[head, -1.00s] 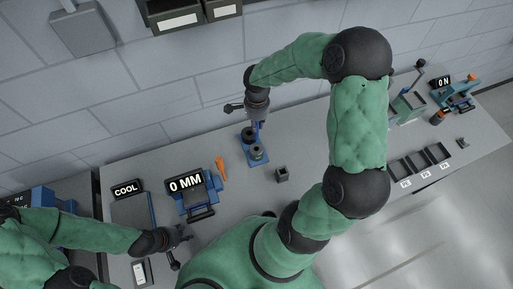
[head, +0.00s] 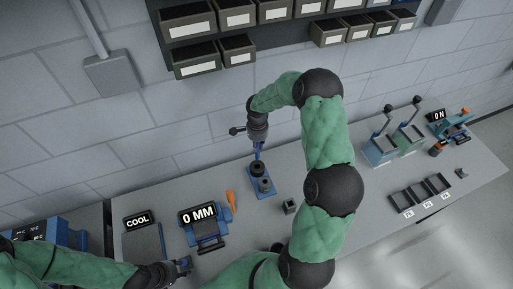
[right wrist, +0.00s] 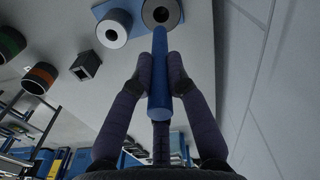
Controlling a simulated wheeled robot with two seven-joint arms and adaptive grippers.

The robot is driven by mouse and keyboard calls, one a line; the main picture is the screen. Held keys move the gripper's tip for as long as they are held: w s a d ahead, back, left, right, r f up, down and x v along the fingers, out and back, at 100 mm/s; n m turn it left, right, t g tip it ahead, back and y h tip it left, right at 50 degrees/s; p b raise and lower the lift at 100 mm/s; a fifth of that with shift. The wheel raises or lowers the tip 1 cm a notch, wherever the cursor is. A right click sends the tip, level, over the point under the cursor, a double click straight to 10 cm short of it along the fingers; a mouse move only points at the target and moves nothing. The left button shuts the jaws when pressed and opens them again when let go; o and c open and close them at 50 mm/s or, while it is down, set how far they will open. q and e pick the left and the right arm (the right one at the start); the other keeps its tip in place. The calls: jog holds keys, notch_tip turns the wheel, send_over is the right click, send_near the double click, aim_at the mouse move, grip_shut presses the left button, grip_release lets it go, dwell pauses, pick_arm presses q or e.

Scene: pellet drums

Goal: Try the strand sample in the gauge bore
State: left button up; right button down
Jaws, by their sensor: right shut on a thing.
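My right gripper (head: 258,143) is shut on the strand sample, a blue rod (head: 259,154), above the gauge. In the right wrist view the rod (right wrist: 160,75) lies between both fingers, and its far end overlaps the lower edge of a dark-holed cylinder (right wrist: 161,13). I cannot tell whether its tip is inside the bore. The gauge is a blue plate (head: 257,190) with two dark cylinders. The second cylinder (right wrist: 114,28) stands beside the first. My left gripper (head: 182,268) is low at the left, fingers apart, with nothing seen between them.
A small dark square block (head: 290,207) stands right of the gauge. Black trays (head: 420,193) and lever fixtures (head: 393,145) are at the right. Bins (head: 196,56) hang on the wall.

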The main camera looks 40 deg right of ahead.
jog(key=shift+w+f, duration=0.1)
jog(key=shift+w, duration=0.05)
jog(key=shift+f, duration=0.2)
pick_arm(q)
jog(key=shift+f+b, duration=0.95)
jog(key=shift+b, duration=0.05)
pick_arm(e)
jog(key=shift+f, duration=2.55)
pick_arm(q)
jog(key=shift+f, duration=0.25)
jog(key=shift+f+b, duration=0.25)
jog(key=shift+b, duration=0.25)
jog(key=shift+f+b, duration=0.8)
